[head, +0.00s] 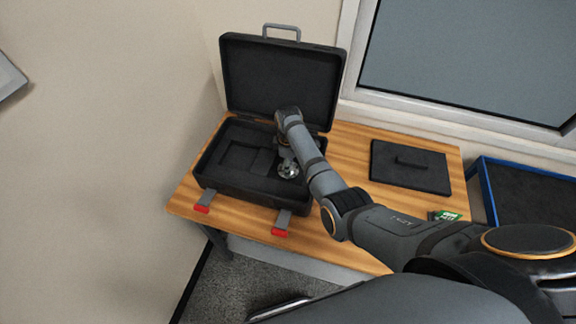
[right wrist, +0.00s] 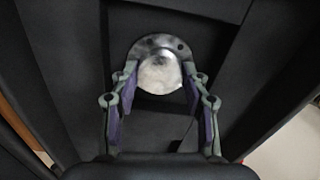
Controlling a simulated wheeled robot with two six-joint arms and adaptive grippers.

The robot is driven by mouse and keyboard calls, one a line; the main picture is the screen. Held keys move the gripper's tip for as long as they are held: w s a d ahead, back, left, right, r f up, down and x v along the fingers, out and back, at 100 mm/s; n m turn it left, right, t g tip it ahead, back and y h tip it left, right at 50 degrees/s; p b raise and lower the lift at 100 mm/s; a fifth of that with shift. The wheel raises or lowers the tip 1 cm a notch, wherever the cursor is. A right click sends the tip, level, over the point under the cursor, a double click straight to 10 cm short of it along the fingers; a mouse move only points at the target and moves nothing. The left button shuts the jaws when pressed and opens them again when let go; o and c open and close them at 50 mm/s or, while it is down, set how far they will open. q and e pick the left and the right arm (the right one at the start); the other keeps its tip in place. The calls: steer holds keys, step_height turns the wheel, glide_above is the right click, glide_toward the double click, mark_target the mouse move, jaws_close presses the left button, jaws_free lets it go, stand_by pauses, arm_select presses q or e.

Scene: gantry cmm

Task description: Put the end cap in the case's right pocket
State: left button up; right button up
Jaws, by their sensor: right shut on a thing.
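The end cap (head: 288,169) is a round silvery metal piece with a holed flange, at the right part of the open black case (head: 217,183). In the right wrist view the end cap (right wrist: 160,72) sits between the fingertips of my right gripper (right wrist: 160,78), which is shut on it. A dark recess in the foam shows around and below the cap; I cannot tell whether the cap touches it. In the head view my arm and right gripper (head: 287,155) hide much of the right pocket. The left pocket (head: 240,158) looks empty. My left gripper is not in view.
The case lid (head: 280,75) stands open at the back, near the wall. Two red-tipped latches (head: 202,208) hang at the case's front. A black lid-like plate with a handle (head: 410,167) lies right on the wooden table (head: 350,140). A blue-rimmed tray (head: 488,190) stands farther right.

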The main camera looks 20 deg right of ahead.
steer(key=shift+s+r, duration=0.1)
steer(key=o, duration=1.1)
steer(key=shift+s+d, duration=0.1)
steer(key=shift+d, duration=0.05)
steer(key=o, duration=0.3)
steer(key=shift+f, duration=0.2)
steer(key=shift+o, duration=0.2)
steer(key=shift+r, duration=0.4)
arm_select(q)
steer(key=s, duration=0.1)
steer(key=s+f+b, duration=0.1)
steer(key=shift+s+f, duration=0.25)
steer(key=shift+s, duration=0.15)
arm_select(e)
step_height(320, 180, up, 12)
steer(key=shift+f, duration=0.15)
